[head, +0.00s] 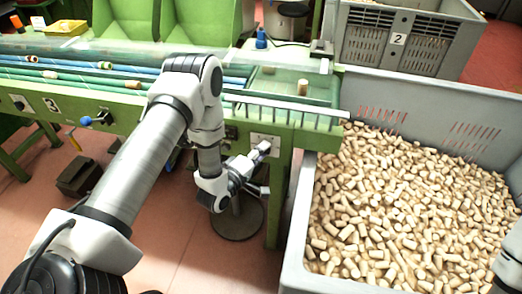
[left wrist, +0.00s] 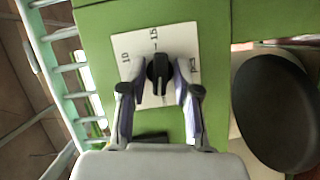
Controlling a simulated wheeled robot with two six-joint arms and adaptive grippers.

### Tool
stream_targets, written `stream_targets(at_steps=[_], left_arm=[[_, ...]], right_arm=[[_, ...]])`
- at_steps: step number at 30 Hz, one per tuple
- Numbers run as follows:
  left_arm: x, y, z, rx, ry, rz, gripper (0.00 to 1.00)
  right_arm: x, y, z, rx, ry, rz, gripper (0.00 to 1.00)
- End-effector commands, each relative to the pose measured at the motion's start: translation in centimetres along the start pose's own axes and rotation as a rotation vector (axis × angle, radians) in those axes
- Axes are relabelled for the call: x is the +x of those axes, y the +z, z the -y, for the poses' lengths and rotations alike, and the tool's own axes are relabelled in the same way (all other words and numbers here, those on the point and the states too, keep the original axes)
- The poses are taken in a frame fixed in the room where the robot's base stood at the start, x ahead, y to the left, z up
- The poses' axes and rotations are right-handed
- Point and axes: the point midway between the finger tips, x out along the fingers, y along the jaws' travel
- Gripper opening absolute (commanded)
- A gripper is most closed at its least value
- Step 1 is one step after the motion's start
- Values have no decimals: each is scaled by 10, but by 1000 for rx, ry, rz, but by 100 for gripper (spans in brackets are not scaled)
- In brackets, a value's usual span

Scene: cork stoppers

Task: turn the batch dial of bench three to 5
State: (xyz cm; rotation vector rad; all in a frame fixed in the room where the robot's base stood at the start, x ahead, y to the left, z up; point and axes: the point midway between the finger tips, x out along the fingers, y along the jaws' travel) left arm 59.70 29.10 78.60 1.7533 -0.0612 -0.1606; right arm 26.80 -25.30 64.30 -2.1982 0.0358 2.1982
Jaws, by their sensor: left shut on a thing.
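The batch dial is a black knob (left wrist: 158,73) on a white plate (left wrist: 128,44) fixed to the green bench. Printed numbers on the plate include what look like 10 at left and 15 at top; the right one is hard to read. The knob's upper end points roughly to the 15. My left gripper (left wrist: 160,80) has a finger on each side of the knob and is shut on it. In the head view my left gripper (head: 258,162) reaches the bench front at the white plate (head: 268,139). My right gripper is out of view.
The green bench (head: 130,101) bears a black 3 at its left and a blue knob (head: 87,121). A large grey crate (head: 298,232) of corks stands at the right. A stool with a dark round seat (head: 239,219) stands below the gripper. Another grey crate (head: 365,37) is behind.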

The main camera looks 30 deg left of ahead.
Motion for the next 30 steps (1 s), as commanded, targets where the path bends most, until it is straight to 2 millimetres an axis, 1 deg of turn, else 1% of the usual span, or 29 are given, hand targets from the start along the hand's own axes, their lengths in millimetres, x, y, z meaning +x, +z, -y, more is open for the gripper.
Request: stream_targets(at_steps=[6, 18, 24, 30], left_arm=[[0, 2, -3, 174, -74, 5, 0], [0, 2, -3, 518, -216, 6, 0], [0, 3, -3, 652, -272, 6, 0], [0, 3, -2, 740, -309, 6, 0]], right_arm=[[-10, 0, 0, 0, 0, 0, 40], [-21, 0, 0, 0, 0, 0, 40], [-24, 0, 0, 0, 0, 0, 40], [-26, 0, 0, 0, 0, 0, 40]])
